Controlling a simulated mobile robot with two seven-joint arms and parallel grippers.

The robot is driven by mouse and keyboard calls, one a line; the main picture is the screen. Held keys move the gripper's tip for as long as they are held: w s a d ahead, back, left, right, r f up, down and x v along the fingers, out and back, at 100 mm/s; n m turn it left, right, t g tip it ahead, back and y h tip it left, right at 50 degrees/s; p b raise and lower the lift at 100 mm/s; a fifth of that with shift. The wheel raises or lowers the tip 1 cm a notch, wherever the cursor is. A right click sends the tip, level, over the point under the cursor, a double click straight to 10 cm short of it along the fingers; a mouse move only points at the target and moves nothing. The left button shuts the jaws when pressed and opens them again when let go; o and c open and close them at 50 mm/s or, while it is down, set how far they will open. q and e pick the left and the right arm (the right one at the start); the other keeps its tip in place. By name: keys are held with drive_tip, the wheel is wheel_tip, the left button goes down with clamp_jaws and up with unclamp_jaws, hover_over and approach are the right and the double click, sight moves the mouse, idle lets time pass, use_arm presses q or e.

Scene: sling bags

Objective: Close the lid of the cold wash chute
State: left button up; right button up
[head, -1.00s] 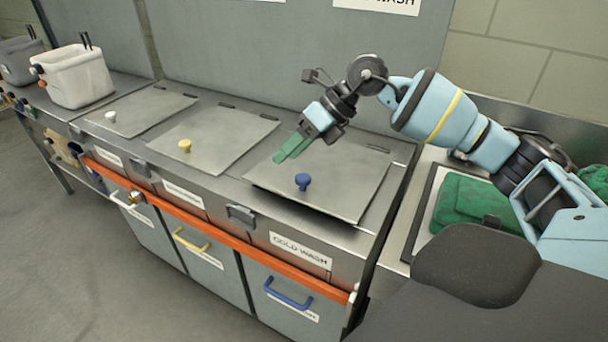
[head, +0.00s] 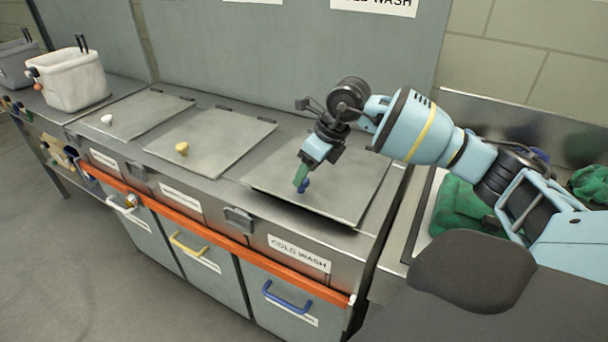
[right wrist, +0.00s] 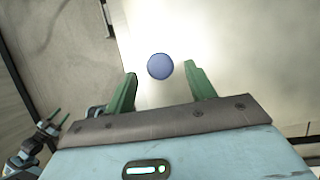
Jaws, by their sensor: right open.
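The cold wash lid (head: 338,190) is a flat steel panel with a blue knob (head: 304,187) near its front edge. A dark gap shows under that front edge, so the lid looks slightly raised. My right gripper (head: 301,178) points down at the knob, its green fingers partly covering it in the head view. In the right wrist view the knob (right wrist: 160,66) appears between the two spread fingertips (right wrist: 160,76), with space on both sides. My left gripper is outside the head view; a small blue shape with green tips (right wrist: 48,128) in the right wrist view is probably it.
Two flat lids, with a yellow knob (head: 182,149) and a white knob (head: 107,119), lie to the left. A white bin (head: 75,80) stands at the far left. An orange rail (head: 240,240) runs along the front. Green cloth (head: 455,205) lies at right.

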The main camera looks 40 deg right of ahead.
drive_tip(key=shift+x, duration=1.2)
